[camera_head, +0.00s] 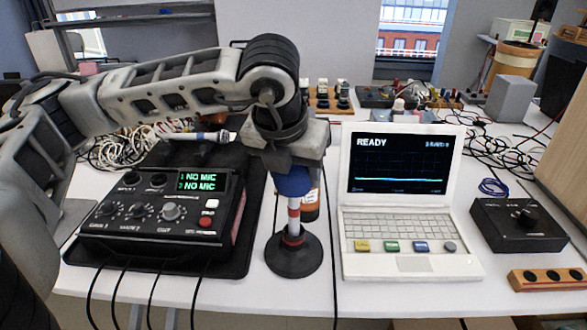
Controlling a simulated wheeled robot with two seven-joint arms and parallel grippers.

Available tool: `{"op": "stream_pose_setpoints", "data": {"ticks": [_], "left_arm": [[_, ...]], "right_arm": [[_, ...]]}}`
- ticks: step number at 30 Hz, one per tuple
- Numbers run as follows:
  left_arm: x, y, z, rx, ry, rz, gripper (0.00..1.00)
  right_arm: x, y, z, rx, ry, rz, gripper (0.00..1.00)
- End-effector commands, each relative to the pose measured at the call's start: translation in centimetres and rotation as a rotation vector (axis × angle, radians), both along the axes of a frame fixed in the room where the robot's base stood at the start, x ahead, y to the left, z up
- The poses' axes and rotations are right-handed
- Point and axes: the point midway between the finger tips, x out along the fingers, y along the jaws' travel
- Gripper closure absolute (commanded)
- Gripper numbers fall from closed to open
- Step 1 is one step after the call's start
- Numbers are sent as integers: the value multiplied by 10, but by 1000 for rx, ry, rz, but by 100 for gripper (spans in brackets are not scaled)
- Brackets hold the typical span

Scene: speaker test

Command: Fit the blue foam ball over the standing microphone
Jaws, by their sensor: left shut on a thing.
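My left gripper (293,160) points down from above and is shut on the blue foam ball (292,184). Only the lower part of the ball shows below the gripper. The standing microphone (293,215) has a red-and-white banded post on a round black base (294,256) and looks upright. The ball is in line with the top of the post and seems to touch or cover it. The microphone's head is hidden, so I cannot tell how far the ball is over it. My right gripper is not in view.
A black mixer (160,214) reading "NO MIC" stands left on a dark mat. A white laptop (402,190) reading "READY" stands close on the right. A dark bottle (311,204) is just behind the post. Another microphone (196,136) lies behind the mixer. Black cables run in front.

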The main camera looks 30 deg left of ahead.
Motion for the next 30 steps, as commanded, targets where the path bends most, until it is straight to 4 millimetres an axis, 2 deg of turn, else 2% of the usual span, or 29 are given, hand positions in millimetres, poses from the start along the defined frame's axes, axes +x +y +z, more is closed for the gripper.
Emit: {"op": "stream_pose_setpoints", "data": {"ticks": [30], "left_arm": [[0, 0, -7, 0, 0, 0, 68]], "right_arm": [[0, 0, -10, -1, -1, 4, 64]]}}
